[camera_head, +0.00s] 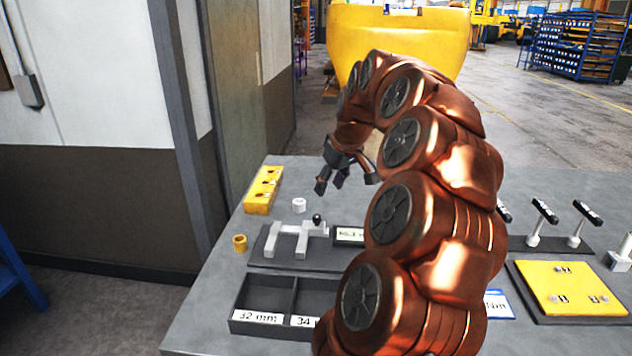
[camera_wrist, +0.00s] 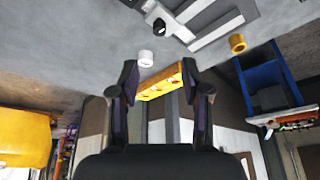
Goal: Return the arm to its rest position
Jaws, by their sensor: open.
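My gripper (camera_head: 346,178) hangs above the far part of the grey table (camera_head: 345,168), at the end of my curved copper-coloured arm. Its fingers are spread with nothing between them. In the wrist view, my gripper (camera_wrist: 160,88) is open, and a yellow block with holes (camera_wrist: 160,82) shows beyond the gap between the fingers. That yellow block (camera_head: 263,190) lies at the table's far left in the head view, left of my gripper and apart from it. My arm hides part of the table's middle.
A white ring (camera_head: 299,205), a yellow ring (camera_head: 240,243) and a grey fixture (camera_head: 290,240) are on the table's left. A labelled dark tray (camera_head: 262,297) is in front. At right are a yellow plate (camera_head: 568,288) and black-handled tools (camera_head: 544,211). A wall stands left.

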